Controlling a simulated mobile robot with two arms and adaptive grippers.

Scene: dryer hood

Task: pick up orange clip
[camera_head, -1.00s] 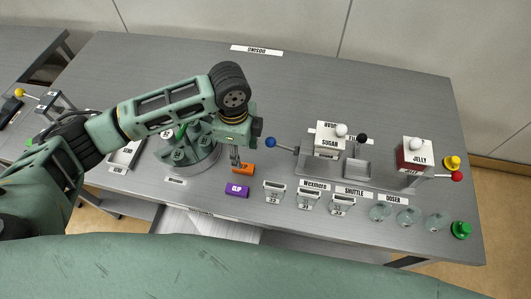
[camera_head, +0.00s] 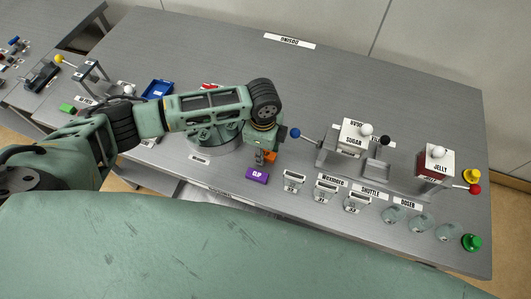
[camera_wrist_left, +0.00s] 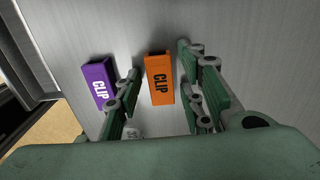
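The orange clip (camera_wrist_left: 160,80) lies on the grey table, lettered CLIP. In the left wrist view it sits between the two fingers of my left gripper (camera_wrist_left: 160,92), with a gap on each side. In the head view only a small part of the orange clip (camera_head: 269,156) shows beside my left gripper (camera_head: 264,160), which points down over it. The left gripper is open and holds nothing. My right gripper does not show.
A purple clip (camera_wrist_left: 98,84) lies close to the left finger; the head view also shows it (camera_head: 257,174). Several small labelled containers (camera_head: 325,191) stand to the right. A dispenser unit with a sugar box (camera_head: 351,139) and a jelly box (camera_head: 434,163) stands further right.

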